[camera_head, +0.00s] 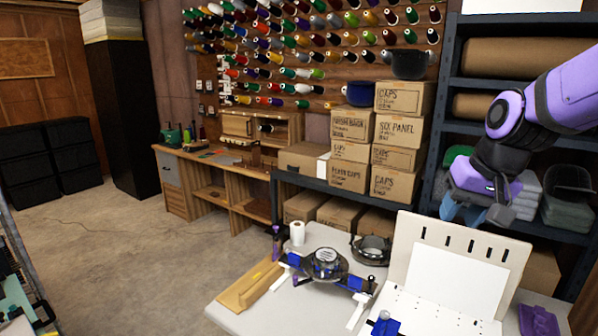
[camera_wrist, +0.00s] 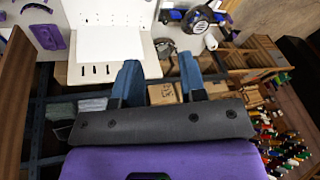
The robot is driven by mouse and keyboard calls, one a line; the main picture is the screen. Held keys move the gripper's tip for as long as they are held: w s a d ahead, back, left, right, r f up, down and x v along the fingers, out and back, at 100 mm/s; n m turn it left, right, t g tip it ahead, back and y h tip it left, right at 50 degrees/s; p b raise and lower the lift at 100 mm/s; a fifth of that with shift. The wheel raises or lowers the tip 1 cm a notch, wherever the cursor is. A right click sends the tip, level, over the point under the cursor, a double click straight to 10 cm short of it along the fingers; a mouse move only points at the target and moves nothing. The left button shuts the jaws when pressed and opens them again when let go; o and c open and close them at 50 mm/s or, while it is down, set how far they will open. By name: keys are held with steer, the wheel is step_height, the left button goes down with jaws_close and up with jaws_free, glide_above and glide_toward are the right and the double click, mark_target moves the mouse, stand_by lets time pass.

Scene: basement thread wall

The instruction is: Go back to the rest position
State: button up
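My gripper (camera_head: 462,212) is raised at the right of the head view, held by my purple and black arm. It is in front of the dark shelving and above the white upright board. In the wrist view, the two blue fingers of my gripper (camera_wrist: 160,60) stand apart with nothing between them. Nothing is held.
The white table (camera_head: 255,318) carries a blue-and-black clamp device (camera_head: 325,264), a white paper roll (camera_head: 297,233), a black ring-shaped part (camera_head: 371,249) and a white upright board (camera_head: 458,262). Cardboard boxes (camera_head: 397,130) and dark shelving (camera_head: 447,100) stand behind. The floor at left is mostly clear.

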steer(key=s+d+r+n+t+h, duration=0.1)
steer(key=s+r, duration=0.1)
steer(key=s, duration=0.6)
steer(key=s+d+r+n, duration=0.1)
steer(key=s+r, duration=0.2)
steer(key=s, duration=0.5)
steer(key=shift+s+d+t+h, duration=0.25)
steer(key=shift+s+t+h, duration=0.05)
steer(key=shift+t+h, duration=0.1)
steer(key=shift+w, duration=0.2)
stand_by(0.9)
